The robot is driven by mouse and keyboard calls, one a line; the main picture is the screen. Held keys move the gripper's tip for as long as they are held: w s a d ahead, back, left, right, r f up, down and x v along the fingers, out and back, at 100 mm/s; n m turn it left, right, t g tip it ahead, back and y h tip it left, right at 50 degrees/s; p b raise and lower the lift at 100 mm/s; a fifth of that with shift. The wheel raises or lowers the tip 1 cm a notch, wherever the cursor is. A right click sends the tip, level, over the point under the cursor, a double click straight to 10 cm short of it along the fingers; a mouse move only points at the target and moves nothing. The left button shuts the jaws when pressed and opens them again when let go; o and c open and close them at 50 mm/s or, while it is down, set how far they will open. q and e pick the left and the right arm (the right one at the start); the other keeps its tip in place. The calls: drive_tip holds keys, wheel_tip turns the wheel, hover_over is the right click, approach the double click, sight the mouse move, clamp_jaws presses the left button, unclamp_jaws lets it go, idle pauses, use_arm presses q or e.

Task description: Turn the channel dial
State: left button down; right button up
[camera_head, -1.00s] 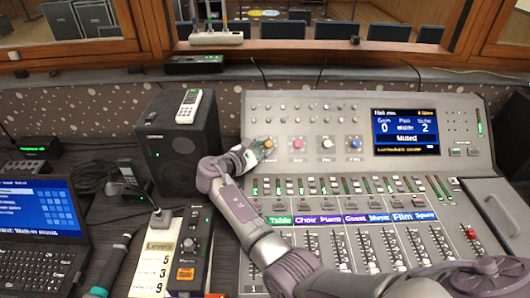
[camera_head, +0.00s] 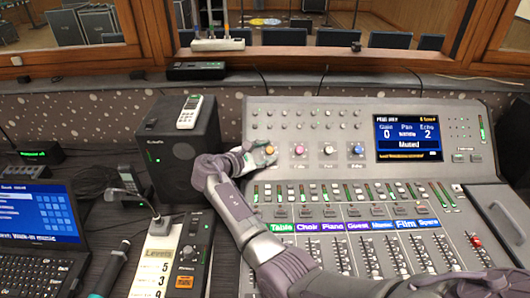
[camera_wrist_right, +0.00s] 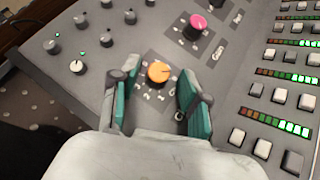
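The mixing console (camera_head: 490,167) has a row of coloured dials: an orange dial (camera_head: 270,150), a pink dial (camera_head: 299,150), a white dial (camera_head: 328,151) and a blue one (camera_head: 357,151). The frames do not show which one is named the channel dial. My right gripper (camera_head: 262,156) is at the orange dial, at the left end of the row. In the right wrist view, the orange dial (camera_wrist_right: 159,71) shows between the spread fingertips of my open right gripper (camera_wrist_right: 155,82). Gaps show on both sides of the dial. My left gripper is not in view.
The console screen (camera_head: 407,137) shows Gain 0, Echo 2 and Muted. A black speaker (camera_head: 166,150) with a white handset (camera_head: 189,112) on top stands close left of my right gripper. Small buttons (camera_wrist_right: 262,149) and lit meters lie right of the fingers.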

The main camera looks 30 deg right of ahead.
drive_tip(key=shift+r, duration=0.2)
wheel_tip(320, 180, up, 10)
drive_tip(key=shift+f, duration=0.15)
idle(0.4)
